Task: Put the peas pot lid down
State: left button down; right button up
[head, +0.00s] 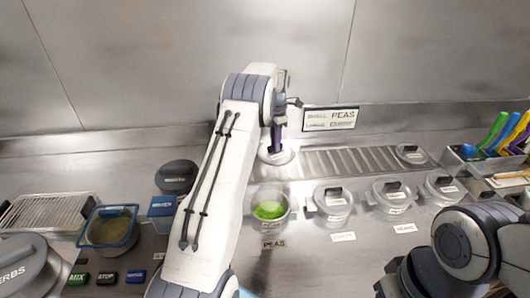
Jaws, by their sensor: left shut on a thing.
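The open peas pot (285,217) stands on the counter with green peas (269,210) inside. A tag reading PEAS (273,244) is in front of it. My left gripper (279,146) points down behind the pot, partly covered by my arm. It is shut on the peas pot lid (283,158), a clear round lid. The lid is at the left end of the ribbed metal rack (345,163). I cannot tell whether it touches the surface. My right arm shows at the lower right, but its gripper cannot be seen.
Several clear lidded pots (333,204) stand right of the peas pot. Another clear lid (411,153) lies at the rack's right end. A black lid (176,177) and a blue tub (107,228) are at left. The middle rack is clear.

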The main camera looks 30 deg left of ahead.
pick_arm(q)
jog(key=a+f, duration=0.1)
jog(key=a+p, duration=0.1)
jog(key=a, duration=0.1)
jog(key=a+f, duration=0.1)
jog(key=shift+s+a+f, duration=0.35)
jog(key=shift+a, duration=0.05)
notch_tip(320, 180, down, 4)
jog(key=shift+r+p, duration=0.2)
jog(key=shift+p, duration=0.9)
jog(key=shift+f, duration=0.35)
jog(key=c, duration=0.8)
grip_release()
